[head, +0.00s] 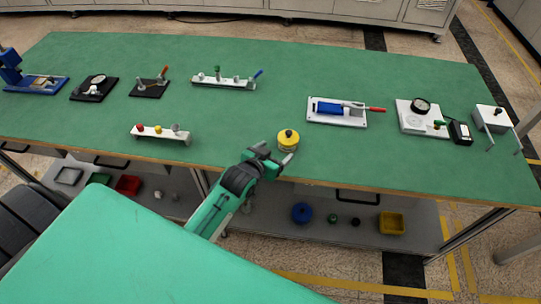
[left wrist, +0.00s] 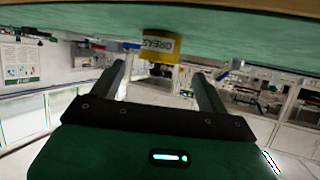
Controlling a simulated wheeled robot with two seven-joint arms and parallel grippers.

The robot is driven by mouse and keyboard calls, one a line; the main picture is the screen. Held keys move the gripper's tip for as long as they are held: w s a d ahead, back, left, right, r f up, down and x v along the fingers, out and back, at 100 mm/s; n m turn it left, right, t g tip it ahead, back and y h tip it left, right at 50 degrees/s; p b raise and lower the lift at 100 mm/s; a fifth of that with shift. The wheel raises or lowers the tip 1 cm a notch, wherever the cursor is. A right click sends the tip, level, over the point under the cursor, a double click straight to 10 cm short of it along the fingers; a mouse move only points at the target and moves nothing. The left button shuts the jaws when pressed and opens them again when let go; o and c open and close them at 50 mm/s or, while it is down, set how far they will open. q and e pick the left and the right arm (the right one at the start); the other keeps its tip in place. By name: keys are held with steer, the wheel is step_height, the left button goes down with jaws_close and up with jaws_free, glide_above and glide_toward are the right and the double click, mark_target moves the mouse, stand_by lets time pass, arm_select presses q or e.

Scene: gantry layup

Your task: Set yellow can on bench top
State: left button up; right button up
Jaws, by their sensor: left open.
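The yellow can (head: 288,141) has a dark knob on its lid and stands upright on the green bench top (head: 250,115), close to the front edge. It also shows in the upside-down left wrist view (left wrist: 160,50), with a label reading GREASE, against the green surface. My left gripper (head: 276,154) reaches in from the front edge at the can. In the left wrist view its two fingers (left wrist: 160,72) are spread, one to each side of the can, with gaps visible. Whether a finger touches the can is not clear. My right gripper is not in view.
A white rail with coloured knobs (head: 160,134) lies left of the can, and a white plate with a blue clamp (head: 337,111) lies right. Other fixtures line the back and right. A lower shelf (head: 350,225) holds several bins and parts. Bench around the can is clear.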

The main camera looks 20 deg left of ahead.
arm_select(q)
steer(key=shift+v, duration=1.15)
steer(key=s+f+g+y, duration=0.15)
steer(key=s+g, duration=0.85)
steer(key=s, duration=1.7)
step_height(320, 180, down, 31)
steer(key=m+g, duration=0.1)
steer(key=s+a+f+g, duration=0.1)
steer(key=s+a+f, duration=0.2)
steer(key=s+f, duration=1.6)
steer(key=shift+s+f+g, duration=0.25)
steer(key=shift+f+g, duration=0.05)
steer(key=shift+f, duration=0.2)
